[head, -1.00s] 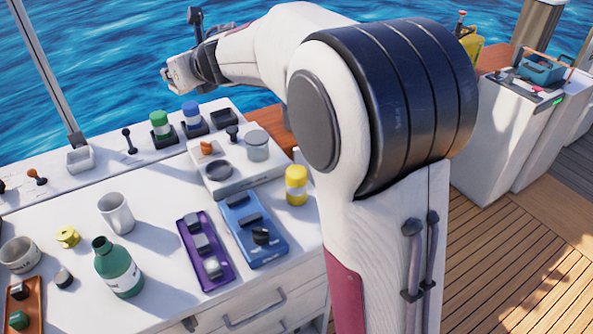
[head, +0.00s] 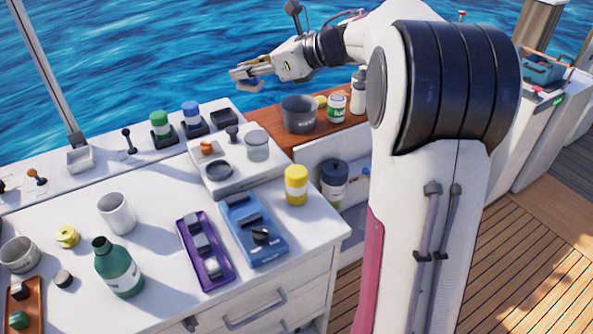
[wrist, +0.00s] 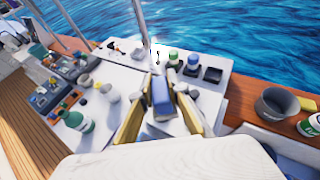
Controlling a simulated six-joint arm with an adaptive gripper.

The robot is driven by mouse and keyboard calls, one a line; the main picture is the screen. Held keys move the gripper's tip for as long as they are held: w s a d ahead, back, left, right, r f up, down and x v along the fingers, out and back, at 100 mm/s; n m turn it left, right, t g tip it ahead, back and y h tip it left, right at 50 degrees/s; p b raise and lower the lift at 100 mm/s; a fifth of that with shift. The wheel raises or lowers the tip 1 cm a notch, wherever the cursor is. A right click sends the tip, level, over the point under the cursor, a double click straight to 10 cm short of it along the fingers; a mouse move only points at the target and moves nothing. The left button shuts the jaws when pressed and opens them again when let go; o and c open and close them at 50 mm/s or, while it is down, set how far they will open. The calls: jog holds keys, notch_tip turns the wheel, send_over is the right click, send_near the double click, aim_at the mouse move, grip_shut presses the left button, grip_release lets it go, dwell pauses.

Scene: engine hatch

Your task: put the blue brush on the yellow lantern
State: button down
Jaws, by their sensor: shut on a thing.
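My gripper (head: 254,76) is at the upper middle of the head view, raised beyond the back edge of the white counter, with the water behind it. It is shut on the blue brush (head: 245,87), which shows as a blue-grey block at the fingertips. In the wrist view the brush (wrist: 161,97) sits between the two yellowish fingers, clear of the surfaces. I cannot say for certain which thing is the yellow lantern. A small round yellow object (head: 67,237) lies at the counter's left, and a yellow jar with a pale band (head: 296,185) stands at its right edge.
The white counter (head: 150,270) holds a white mug (head: 117,213), a green bottle (head: 118,267), and purple (head: 205,250) and blue (head: 252,230) switch panels. Green and blue jars stand along its back. A grey pot (head: 299,114) and a green-white can (head: 336,107) stand on a wooden shelf.

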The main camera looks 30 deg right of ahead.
jog(key=n+g+y, duration=0.1)
jog(key=n+y, duration=0.1)
send_over(293, 170)
notch_tip(293, 170, down, 11)
jog(key=shift+r+g, duration=0.2)
jog(key=shift+g, duration=0.1)
jog(key=shift+f, duration=3.15)
jog(key=shift+f, duration=1.85)
jog(key=shift+f, duration=0.15)
